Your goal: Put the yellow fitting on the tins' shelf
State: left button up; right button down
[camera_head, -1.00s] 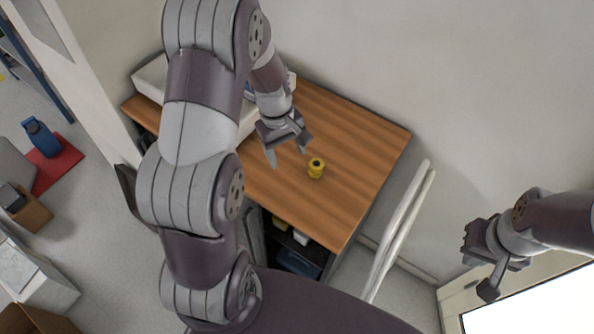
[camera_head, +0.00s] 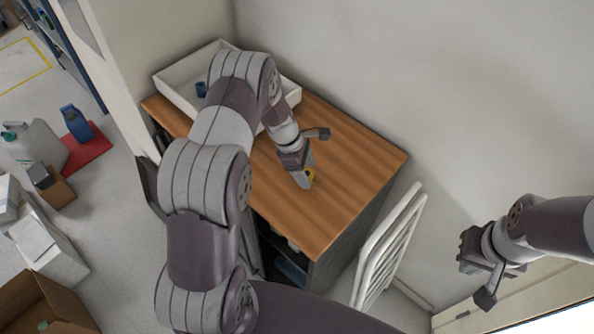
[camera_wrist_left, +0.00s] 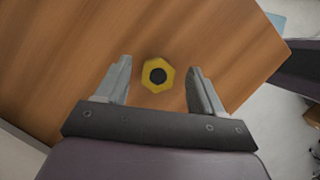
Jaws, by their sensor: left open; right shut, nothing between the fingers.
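The yellow fitting (camera_head: 309,175) stands on the wooden top of a cabinet (camera_head: 345,180). In the left wrist view the fitting (camera_wrist_left: 158,75) is a yellow hexagon with a dark round hole, seen from above. My left gripper (camera_head: 305,180) is open over it; its fingers (camera_wrist_left: 158,85) lie on either side of the fitting with gaps on both sides. In the head view the gripper hides part of the fitting. My right gripper (camera_head: 477,280) is shut and empty at the right, away from the cabinet. I cannot make out any tins.
A white tray (camera_head: 178,92) with a dark blue item (camera_head: 201,89) stands at the back of the cabinet top. Shelves with items show in the cabinet's open front (camera_head: 285,255). A white rail rack (camera_head: 385,245) stands right of the cabinet. Boxes (camera_head: 55,245) are on the floor at left.

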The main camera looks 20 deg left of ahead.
pick_arm(q)
jog(key=shift+x, duration=1.15)
jog(key=shift+w+f, duration=0.15)
jog(key=shift+f, duration=0.15)
jog(key=shift+r, duration=0.1)
jog(key=c, duration=1.1)
jog(key=shift+c, duration=0.7)
